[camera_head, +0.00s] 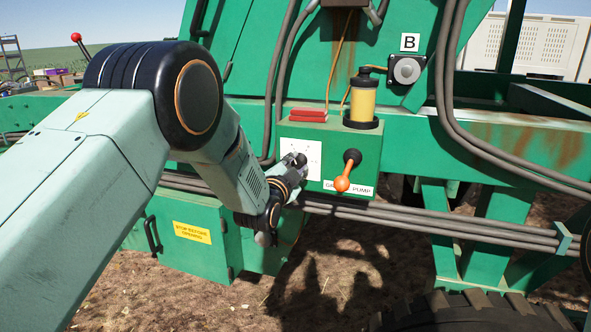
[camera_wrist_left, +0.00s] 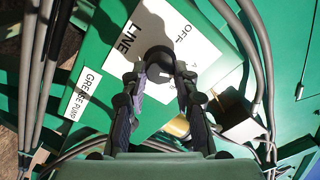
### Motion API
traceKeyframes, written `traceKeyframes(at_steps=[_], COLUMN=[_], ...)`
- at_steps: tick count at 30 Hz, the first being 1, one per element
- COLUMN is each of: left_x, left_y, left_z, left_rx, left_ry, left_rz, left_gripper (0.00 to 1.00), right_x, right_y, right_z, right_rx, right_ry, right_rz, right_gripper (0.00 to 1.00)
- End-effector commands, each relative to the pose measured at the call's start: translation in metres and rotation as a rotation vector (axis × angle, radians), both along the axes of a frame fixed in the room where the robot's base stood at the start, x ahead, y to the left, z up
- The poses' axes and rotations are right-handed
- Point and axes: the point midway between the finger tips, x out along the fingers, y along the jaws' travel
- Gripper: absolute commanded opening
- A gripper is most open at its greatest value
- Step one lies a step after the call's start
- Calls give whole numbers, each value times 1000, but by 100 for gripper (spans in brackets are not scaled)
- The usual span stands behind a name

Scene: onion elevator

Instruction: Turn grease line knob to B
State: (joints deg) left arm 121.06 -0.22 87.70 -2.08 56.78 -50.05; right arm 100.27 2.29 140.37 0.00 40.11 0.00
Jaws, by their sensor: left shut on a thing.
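The grease line knob (camera_wrist_left: 158,60) is black and round in the left wrist view. It sits on a white plate (camera_wrist_left: 170,25) lettered LINE and OFF. My left gripper (camera_wrist_left: 160,77) has a finger on each side of the knob and is shut on it. In the head view the left gripper (camera_head: 294,170) reaches the white plate (camera_head: 313,150) on the green pump box (camera_head: 345,140). It hides most of the knob there. My right gripper is not in view.
An orange-tipped lever (camera_head: 343,182) stands right of the plate, below a yellow grease reservoir (camera_head: 362,103). A sign B (camera_head: 409,42) is above a round grey fitting (camera_head: 406,70). Grey hoses (camera_head: 430,228) run under the box. A green cabinet (camera_head: 195,240) is below left.

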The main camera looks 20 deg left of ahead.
Motion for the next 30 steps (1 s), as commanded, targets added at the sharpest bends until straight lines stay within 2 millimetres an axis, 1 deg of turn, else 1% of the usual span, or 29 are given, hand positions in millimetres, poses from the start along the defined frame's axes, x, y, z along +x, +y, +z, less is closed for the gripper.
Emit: traceKeyframes(at_steps=[1, 18, 24, 30], left_x=[-2, -2, -2, -2], left_y=[-1, -2, -2, -2], left_z=[-5, -9, -10, -10], left_rx=[45, 579, 734, 846], left_ry=[7, -8, -13, -15], left_rz=[-2, -6, -7, -9], left_gripper=[0, 0, 0, 0], right_x=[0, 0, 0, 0], right_y=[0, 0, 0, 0], right_z=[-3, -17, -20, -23], right_rx=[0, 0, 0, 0], right_ry=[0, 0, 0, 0], right_rz=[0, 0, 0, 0], right_gripper=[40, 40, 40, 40])
